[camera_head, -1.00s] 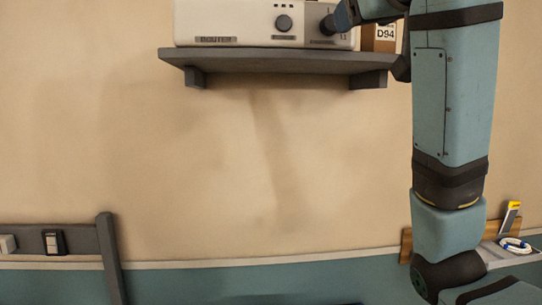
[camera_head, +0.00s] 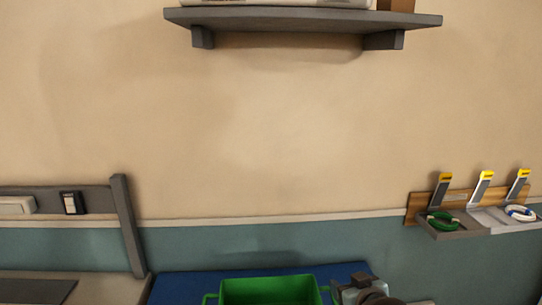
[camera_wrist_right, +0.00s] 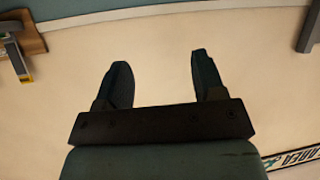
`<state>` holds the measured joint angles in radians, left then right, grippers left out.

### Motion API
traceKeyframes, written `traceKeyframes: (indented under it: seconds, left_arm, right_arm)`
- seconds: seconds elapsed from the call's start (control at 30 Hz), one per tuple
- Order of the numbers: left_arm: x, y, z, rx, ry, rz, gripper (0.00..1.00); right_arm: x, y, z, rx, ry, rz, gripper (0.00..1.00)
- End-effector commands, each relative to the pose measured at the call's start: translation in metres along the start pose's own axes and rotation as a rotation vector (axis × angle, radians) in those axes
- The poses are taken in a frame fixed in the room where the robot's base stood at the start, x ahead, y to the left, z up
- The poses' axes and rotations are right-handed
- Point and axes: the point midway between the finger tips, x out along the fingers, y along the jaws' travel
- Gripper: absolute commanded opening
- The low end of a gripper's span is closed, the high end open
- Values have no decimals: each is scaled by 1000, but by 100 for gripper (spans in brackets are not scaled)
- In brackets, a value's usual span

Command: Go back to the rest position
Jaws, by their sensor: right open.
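My right gripper (camera_head: 358,290) shows at the bottom edge of the head view, just right of a green bin, with its arm mostly out of the picture. In the right wrist view its two dark fingers (camera_wrist_right: 160,72) stand well apart with nothing between them. Pale wall or floor surface fills the space beyond them. My left gripper is in neither view.
A grey wall shelf (camera_head: 300,20) with a cream device (camera_head: 275,2) is at the top. The green bin (camera_head: 270,291) stands on a blue surface (camera_head: 180,286) below. A rack (camera_head: 455,228) with coloured cable coils and yellow-tipped labels is at right. A grey post (camera_head: 128,225) stands at left.

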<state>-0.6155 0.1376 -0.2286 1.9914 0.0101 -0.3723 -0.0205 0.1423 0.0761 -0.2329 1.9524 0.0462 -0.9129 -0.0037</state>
Motion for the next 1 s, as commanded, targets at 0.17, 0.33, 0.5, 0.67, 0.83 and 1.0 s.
traceKeyframes:
  seconds: [0.17, 0.33, 0.5, 0.67, 0.83, 1.0]
  left_arm:
    - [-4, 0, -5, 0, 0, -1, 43]
    - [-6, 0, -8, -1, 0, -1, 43]
    - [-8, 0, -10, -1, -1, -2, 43]
    - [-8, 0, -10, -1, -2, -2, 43]
    - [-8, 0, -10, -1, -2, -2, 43]
    - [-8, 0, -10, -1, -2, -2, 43]
  right_arm:
    - [-32, -20, 118, 18, -65, -18, 63]
    - [-82, -42, 214, 37, -114, -37, 63]
    - [-137, -62, 282, 51, -151, -54, 63]
    - [-168, -72, 312, 59, -166, -62, 63]
    - [-176, -74, 319, 61, -168, -64, 63]
    - [-176, -74, 319, 61, -168, -64, 63]
